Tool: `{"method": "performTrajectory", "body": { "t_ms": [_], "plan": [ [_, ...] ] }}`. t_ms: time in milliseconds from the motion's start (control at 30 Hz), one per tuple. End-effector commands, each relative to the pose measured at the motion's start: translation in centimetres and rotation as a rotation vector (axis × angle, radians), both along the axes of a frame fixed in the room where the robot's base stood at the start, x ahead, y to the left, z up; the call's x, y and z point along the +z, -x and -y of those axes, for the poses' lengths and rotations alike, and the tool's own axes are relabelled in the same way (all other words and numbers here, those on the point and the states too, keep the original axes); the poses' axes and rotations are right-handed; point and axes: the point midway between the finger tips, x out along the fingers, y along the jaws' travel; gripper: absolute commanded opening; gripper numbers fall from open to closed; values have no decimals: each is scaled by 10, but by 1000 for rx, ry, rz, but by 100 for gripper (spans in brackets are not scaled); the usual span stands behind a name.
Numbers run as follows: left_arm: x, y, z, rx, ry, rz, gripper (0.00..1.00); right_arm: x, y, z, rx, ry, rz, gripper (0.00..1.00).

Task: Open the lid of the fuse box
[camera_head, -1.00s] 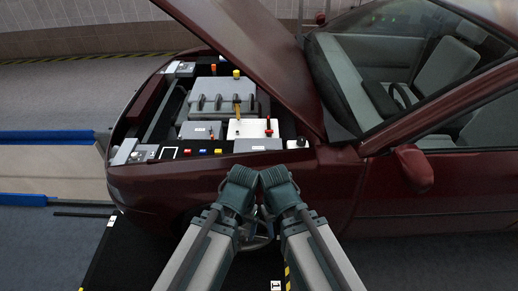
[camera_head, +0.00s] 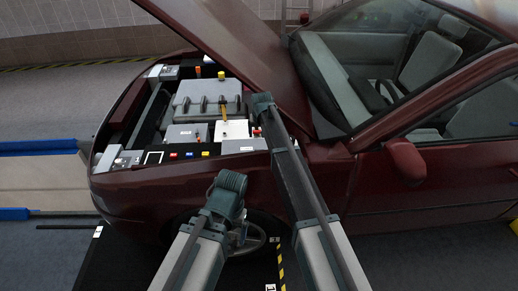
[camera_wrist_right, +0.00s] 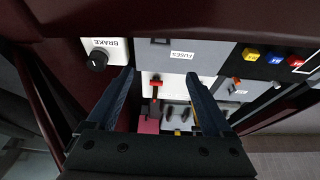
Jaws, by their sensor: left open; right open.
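The fuse box is a grey box labelled FUSES (camera_wrist_right: 200,52) at the near edge of the engine bay, and it also shows in the head view (camera_head: 240,146). Its lid looks shut. In the right wrist view it lies just beyond my right fingertips (camera_wrist_right: 160,73), which are spread with nothing between them. In the head view my right gripper (camera_head: 262,103) is over the right side of the engine bay, past the fuse box. My left gripper (camera_head: 228,186) is in front of the car's side, below the fuse box; its fingers are hard to make out.
A BRAKE box with a black cap (camera_wrist_right: 97,60) sits beside the fuse box. A white panel with a red lever (camera_wrist_right: 155,83) lies near my right fingers. The raised hood (camera_head: 235,50) is close to my right arm. Yellow, blue and red buttons (camera_wrist_right: 274,59) line the edge.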

Motion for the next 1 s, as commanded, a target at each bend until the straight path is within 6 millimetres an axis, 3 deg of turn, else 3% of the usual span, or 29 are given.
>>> {"method": "performTrajectory", "body": {
  "t_ms": [367, 1000],
  "plan": [
    [-16, 0, 0, 0, 0, 0, 90, -17, -4, 0, 1, 0, -2, 85],
    [-104, 0, 0, 0, 0, 0, 90, -105, -40, -1, 2, 1, -2, 85]
  ]
}}
